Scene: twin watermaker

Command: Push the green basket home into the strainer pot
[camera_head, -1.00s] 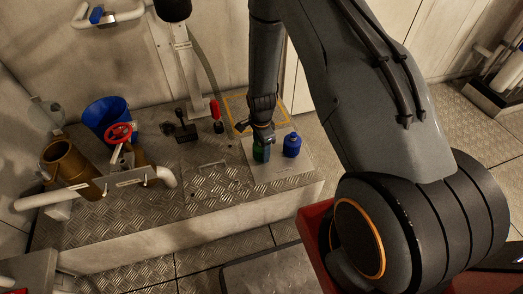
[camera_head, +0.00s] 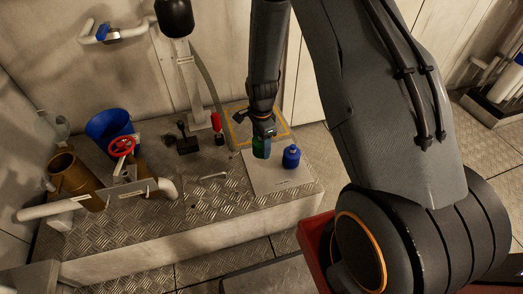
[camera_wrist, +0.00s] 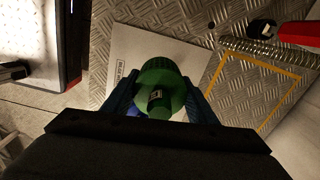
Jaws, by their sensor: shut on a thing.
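The green basket (camera_head: 261,149) is in my gripper (camera_head: 262,138), over the pale plate on the right of the bench. In the wrist view the basket (camera_wrist: 160,88) shows as a round green top with a darker green knob, and the blue fingers of my gripper (camera_wrist: 158,100) are shut on either side of it. It seems to be held just above the plate. The bronze, open-topped strainer pot (camera_head: 75,176) stands tilted at the left of the bench, well away from the basket. The inside of the pot is dark.
A blue container (camera_head: 291,156) stands on the pale plate (camera_head: 268,180), right of the basket. A blue bucket (camera_head: 108,125), a red handwheel (camera_head: 121,146), a white pipe (camera_head: 45,211) and a black lever (camera_head: 186,140) are between or around pot and gripper.

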